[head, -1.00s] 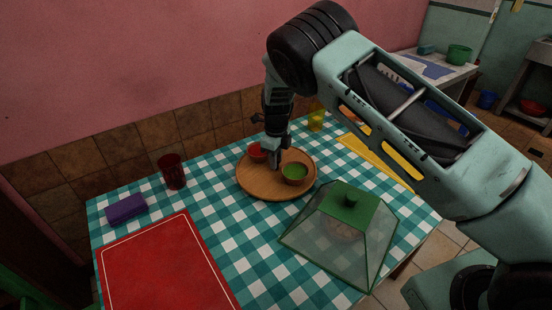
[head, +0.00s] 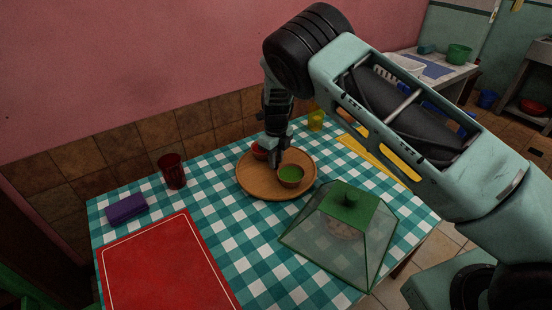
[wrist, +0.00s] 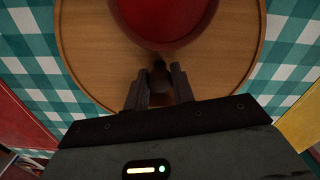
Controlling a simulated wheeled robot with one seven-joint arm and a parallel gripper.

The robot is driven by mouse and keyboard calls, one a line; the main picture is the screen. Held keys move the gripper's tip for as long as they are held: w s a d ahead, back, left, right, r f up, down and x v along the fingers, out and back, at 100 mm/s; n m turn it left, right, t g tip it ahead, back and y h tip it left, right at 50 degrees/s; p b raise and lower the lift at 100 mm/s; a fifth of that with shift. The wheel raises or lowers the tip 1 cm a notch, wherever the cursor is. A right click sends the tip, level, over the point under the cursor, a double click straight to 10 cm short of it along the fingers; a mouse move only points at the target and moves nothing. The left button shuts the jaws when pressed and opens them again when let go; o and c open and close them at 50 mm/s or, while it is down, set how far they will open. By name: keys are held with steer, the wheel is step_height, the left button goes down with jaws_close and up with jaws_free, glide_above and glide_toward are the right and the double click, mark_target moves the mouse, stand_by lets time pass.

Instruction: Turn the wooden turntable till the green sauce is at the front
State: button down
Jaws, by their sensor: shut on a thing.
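The round wooden turntable (head: 262,188) lies on the checked table. The bowl of green sauce (head: 291,176) is on its near right part. The bowl of red sauce (head: 260,150) is at its far left edge, partly behind my gripper; it also shows large in the wrist view (wrist: 165,18). The green sauce is out of the wrist view.
A clear cover with a green rim (head: 345,225) stands close at the near right. A dark red cup (head: 172,172), a purple block (head: 126,208) and a red board (head: 165,270) lie to the left. A yellow cloth (head: 375,158) and a yellow glass (head: 315,118) are behind right.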

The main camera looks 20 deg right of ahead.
steer(key=shift+w+r, duration=0.1)
steer(key=shift+r, duration=0.05)
steer(key=c, duration=1.2)
jaws_free()
step_height(320, 180, up, 17)
steer(key=shift+r+b, duration=0.15)
steer(key=shift+b, duration=0.75)
steer(key=s+a+r+n+y, duration=0.1)
steer(key=s+a+r+n, duration=0.15)
steer(key=s+n, duration=0.4)
steer(key=s+a+r+n+g, duration=0.1)
steer(key=s+a+n, duration=0.2)
steer(key=s+n, duration=0.4)
steer(key=s+a+r+n+y, duration=0.1)
steer(key=s+a+n, duration=0.3)
steer(key=s, duration=0.5)
steer(key=s+d+n, duration=0.1)
steer(key=s+n, duration=0.5)
steer(key=s+d+n+h, duration=0.1)
steer(key=s+n, duration=0.6)
steer(key=s+d+n+t, duration=0.1)
steer(key=s+n, duration=0.5)
steer(key=s, duration=0.1)
steer(key=shift+s+d+n, duration=0.1)
steer(key=shift+s+n, duration=0.05)
steer(key=shift+n, duration=0.1)
